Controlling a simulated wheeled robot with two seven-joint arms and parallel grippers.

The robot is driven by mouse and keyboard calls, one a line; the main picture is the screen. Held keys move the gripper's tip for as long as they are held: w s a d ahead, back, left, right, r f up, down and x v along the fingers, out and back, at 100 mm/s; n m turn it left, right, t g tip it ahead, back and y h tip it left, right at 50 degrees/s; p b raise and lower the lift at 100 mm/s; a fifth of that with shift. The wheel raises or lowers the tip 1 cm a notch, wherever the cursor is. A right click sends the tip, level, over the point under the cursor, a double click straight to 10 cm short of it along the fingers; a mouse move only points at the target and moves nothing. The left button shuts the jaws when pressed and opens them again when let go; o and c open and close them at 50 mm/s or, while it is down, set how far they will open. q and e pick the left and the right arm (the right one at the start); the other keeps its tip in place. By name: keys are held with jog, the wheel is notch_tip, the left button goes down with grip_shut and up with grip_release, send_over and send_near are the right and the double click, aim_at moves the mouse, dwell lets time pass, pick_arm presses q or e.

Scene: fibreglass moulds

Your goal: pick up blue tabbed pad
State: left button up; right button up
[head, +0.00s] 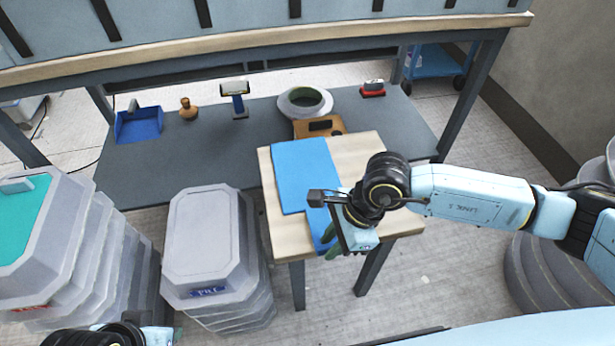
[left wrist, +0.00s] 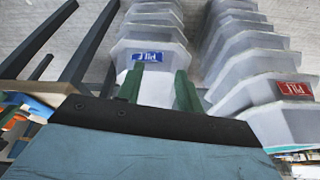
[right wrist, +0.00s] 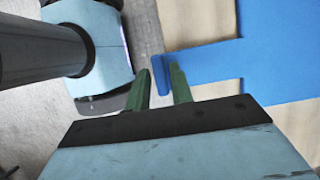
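The blue tabbed pad (head: 303,172) lies flat on the pale wooden table (head: 369,147) in the head view, with a narrower part running toward the near edge. My right gripper (head: 331,241) is above that near part. In the right wrist view the pad (right wrist: 275,60) lies at the right, and its end tab (right wrist: 159,76) shows at the table edge, between the two green fingers of my right gripper (right wrist: 160,70). These fingers are apart; contact with the tab cannot be told. My left gripper (left wrist: 160,68) is open and empty, its fingers apart in the left wrist view.
Stacked grey moulds (head: 210,245) stand left of the table, and more with a teal top (head: 30,225) at far left.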

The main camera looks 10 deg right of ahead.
grip_shut()
jog(key=shift+r, duration=0.1)
